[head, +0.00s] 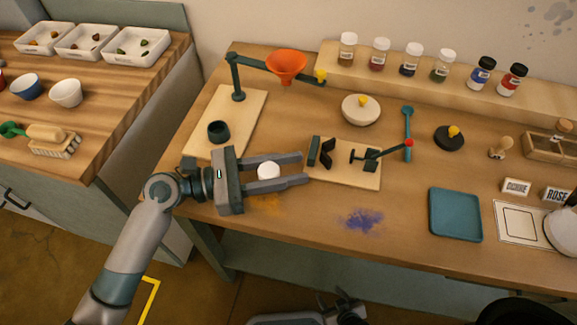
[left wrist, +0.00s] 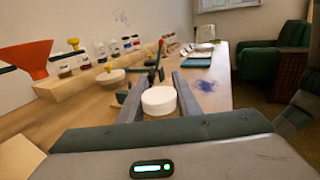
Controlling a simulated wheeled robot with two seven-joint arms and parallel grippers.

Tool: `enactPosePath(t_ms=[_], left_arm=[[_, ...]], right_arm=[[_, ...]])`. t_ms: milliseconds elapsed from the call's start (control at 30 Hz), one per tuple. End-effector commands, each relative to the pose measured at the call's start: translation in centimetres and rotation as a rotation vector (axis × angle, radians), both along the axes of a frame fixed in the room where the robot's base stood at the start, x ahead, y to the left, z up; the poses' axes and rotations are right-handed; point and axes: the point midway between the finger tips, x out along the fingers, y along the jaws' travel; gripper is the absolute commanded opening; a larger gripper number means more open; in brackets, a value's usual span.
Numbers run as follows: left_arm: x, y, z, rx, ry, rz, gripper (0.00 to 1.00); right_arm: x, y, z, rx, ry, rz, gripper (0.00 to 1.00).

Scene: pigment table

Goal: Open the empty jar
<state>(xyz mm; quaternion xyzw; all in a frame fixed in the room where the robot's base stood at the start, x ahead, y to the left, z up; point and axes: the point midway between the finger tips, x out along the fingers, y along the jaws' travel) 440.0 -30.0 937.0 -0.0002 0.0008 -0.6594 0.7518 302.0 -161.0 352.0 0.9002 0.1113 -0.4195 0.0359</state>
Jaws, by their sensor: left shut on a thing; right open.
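My left gripper (head: 303,168) reaches in from the left over the front of the wooden table, left of a small clamp stand (head: 344,170). It is shut on a white round lid (head: 268,171), which sits between its fingers. The lid also shows in the left wrist view (left wrist: 159,101), its flat top facing up. Whatever is under the lid is hidden, so I cannot tell whether it is on the empty jar. My right gripper (head: 345,303) is low at the bottom edge, open and apart from the table.
Several labelled jars with white, blue or red parts, such as one white-capped jar (head: 348,50), stand on the rear shelf (head: 430,88). An orange funnel (head: 287,66) hangs on a stand. A blue tray (head: 455,215) is right.

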Motion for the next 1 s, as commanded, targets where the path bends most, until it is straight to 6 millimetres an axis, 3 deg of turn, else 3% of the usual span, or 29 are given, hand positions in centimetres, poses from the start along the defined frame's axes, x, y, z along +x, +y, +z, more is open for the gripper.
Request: enactPosePath(t_ms=[167, 200, 267, 667, 1000], left_arm=[[0.0, 0.0, -0.2, 0.001, 0.0, 0.0, 0.0], [0.0, 0.0, -0.2, 0.001, -0.001, 0.0, 0.38], [0.0, 0.0, -0.2, 0.001, -0.001, 0.0, 0.49], [0.0, 0.0, 0.1, 0.0, -0.001, 0.0, 0.49], [-0.5, 3.9, -0.1, 0.004, 0.001, 0.001, 0.49]], right_arm=[[-0.3, 0.0, -0.2, -0.001, 0.006, 0.0, 0.49], [-0.4, 0.0, -0.2, -0.001, 0.008, -0.001, 0.49], [-0.5, 0.0, -0.2, -0.001, 0.009, 0.0, 0.49], [-0.7, 0.0, -0.3, -0.001, 0.011, 0.0, 0.49], [-0.5, -0.1, -0.5, -0.003, 0.016, 0.0, 0.49]])
